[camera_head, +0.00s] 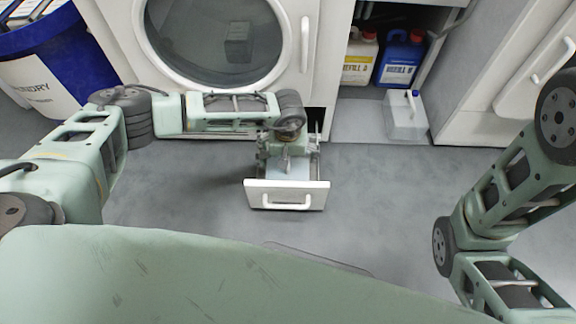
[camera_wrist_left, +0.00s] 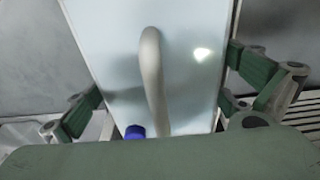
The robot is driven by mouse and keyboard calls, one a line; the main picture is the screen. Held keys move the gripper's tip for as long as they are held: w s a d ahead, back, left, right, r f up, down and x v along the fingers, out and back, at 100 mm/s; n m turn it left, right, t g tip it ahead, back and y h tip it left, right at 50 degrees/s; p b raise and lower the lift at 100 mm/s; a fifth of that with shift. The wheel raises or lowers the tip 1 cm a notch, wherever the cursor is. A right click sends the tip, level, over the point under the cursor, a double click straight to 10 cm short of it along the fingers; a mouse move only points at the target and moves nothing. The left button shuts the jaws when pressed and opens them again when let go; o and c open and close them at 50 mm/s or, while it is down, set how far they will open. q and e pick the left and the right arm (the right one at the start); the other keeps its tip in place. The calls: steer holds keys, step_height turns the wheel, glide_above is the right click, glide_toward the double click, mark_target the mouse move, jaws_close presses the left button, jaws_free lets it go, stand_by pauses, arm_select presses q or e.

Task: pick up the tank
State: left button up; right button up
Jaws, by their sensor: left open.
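A pale tank (camera_wrist_left: 110,45) with a raised grey-white handle (camera_wrist_left: 152,75) and a blue cap (camera_wrist_left: 135,131) fills the middle of the left wrist view. In the head view, a pale surface (camera_head: 291,170) shows inside the open drawer (camera_head: 258,195), mostly covered by my left gripper (camera_head: 287,160). My left gripper (camera_wrist_left: 165,95) is open, with its fingers on either side of the tank's handle. I cannot tell whether they touch the tank. My right gripper is out of view.
Another pale container (camera_head: 402,118) with a blue cap stands on the floor at right. A yellow-labelled jug (camera_head: 358,68) and a blue jug (camera_head: 398,62) stand in the open cabinet behind. A blue laundry bin (camera_head: 50,55) is at far left. Grey floor is clear around the drawer.

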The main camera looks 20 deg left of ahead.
arm_select(q)
steer(key=shift+c, duration=0.3)
steer(key=c, duration=1.7)
steer(key=shift+w+r, duration=0.1)
